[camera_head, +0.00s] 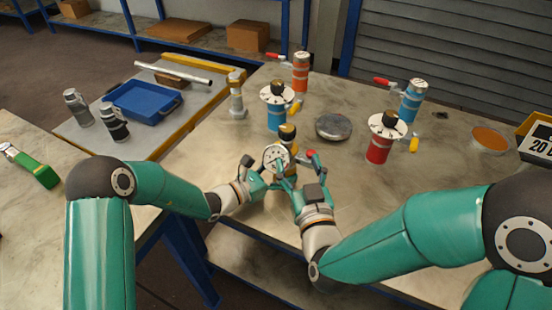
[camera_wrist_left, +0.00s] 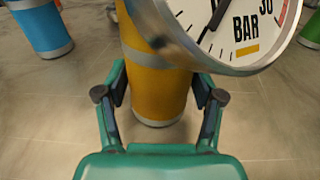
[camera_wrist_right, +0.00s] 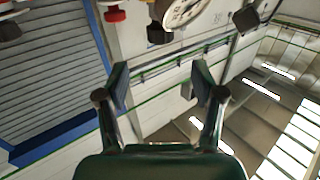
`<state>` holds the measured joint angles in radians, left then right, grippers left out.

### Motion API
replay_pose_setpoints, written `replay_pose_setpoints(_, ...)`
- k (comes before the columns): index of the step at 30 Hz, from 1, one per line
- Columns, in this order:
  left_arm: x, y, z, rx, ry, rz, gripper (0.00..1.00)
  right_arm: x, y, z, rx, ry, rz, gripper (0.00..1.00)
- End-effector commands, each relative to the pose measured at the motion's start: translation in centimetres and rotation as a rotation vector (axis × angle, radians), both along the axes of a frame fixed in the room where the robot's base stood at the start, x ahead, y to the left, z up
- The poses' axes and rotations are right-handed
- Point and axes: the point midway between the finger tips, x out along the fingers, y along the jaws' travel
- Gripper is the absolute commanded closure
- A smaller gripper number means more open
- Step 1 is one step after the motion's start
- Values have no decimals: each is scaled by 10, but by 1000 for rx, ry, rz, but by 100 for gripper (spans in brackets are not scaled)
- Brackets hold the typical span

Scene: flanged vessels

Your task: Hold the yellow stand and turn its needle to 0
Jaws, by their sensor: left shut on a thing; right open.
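The yellow stand (camera_head: 287,134) stands upright on the metal table, with a white round gauge (camera_head: 276,158) at its front. In the left wrist view the yellow stand (camera_wrist_left: 155,92) is between the fingers of my left gripper (camera_wrist_left: 160,82), which is shut on it below the dial. The dial (camera_wrist_left: 235,22) is cut off there and shows "BAR" and part of a dark needle; the needle's reading cannot be told. My right gripper (camera_head: 302,172) is open and empty, just right of the gauge. In the right wrist view the dial's edge (camera_wrist_right: 185,12) shows above the open fingers (camera_wrist_right: 160,80).
Blue (camera_head: 276,115) and red (camera_head: 377,150) gauge stands are behind and to the right. Orange (camera_head: 300,75) and blue (camera_head: 412,102) cylinders with red handles stand farther back. A grey disc (camera_head: 333,127) lies between them.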

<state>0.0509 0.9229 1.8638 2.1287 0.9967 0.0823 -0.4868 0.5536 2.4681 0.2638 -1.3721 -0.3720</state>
Motion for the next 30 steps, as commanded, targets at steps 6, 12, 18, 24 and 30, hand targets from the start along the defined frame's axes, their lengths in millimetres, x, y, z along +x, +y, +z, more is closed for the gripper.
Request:
replay_pose_setpoints(6,0,0,0,0,0,-1,24,0,0,0,0,0,0,32)
replay_pose_setpoints(12,0,0,0,0,0,0,3,0,0,0,0,0,0,32)
replay_pose_setpoints(18,0,0,0,0,0,0,3,0,0,0,0,0,0,32)
replay_pose_setpoints(24,-5,7,0,0,1,1,3,0,0,0,0,0,0,32)
replay_pose_setpoints(30,-23,31,4,0,1,4,3,0,0,0,0,0,0,32)
